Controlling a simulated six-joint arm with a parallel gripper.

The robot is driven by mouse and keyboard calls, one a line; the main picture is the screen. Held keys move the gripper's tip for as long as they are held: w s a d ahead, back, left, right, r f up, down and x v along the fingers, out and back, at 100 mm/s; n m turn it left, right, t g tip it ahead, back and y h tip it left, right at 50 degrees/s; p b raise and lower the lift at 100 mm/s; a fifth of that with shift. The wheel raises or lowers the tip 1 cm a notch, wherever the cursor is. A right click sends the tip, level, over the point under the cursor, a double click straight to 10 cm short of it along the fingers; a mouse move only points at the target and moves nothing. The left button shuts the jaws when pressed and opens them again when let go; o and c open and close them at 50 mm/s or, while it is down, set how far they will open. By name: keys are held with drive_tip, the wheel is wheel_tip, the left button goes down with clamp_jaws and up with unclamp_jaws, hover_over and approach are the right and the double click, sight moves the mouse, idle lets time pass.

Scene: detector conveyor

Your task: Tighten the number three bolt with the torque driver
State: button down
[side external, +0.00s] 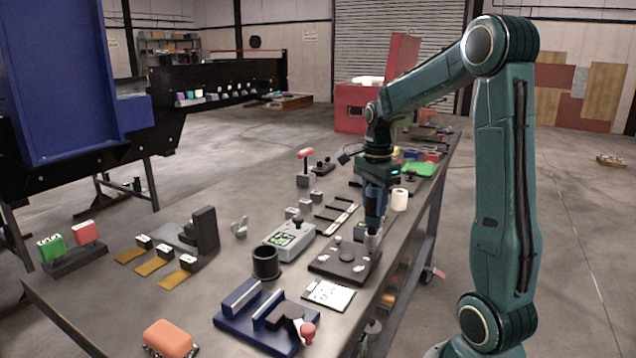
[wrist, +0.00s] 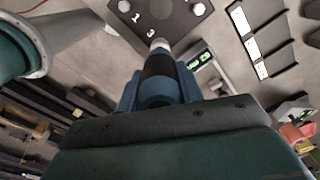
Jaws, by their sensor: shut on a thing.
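My gripper (side external: 376,208) is shut on the torque driver (side external: 373,240) and holds it upright, nose down, over the dark bolt plate (side external: 324,262). In the wrist view my gripper's blue fingers (wrist: 158,90) lie on both sides of the driver's black body (wrist: 158,68). Its pale nose points at the plate (wrist: 166,22), beside the printed "3". Two silver bolt heads show there, one by the "1" (wrist: 124,6) and another to the right (wrist: 199,9). The number three bolt is hidden at the driver's nose, so I cannot tell whether they touch.
A small green-lit display (wrist: 200,62) stands close beside the driver. A grey box with a green screen (side external: 288,240), a black cup (side external: 265,262), a white card (side external: 328,295) and a blue fixture (side external: 240,318) surround the plate. A white roll (side external: 399,199) stands behind.

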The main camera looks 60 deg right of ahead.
sight(376, 186)
drive_tip(key=shift+f, duration=1.3)
idle(5.0)
drive_tip(key=shift+r, duration=0.15)
drive_tip(key=shift+r, duration=3)
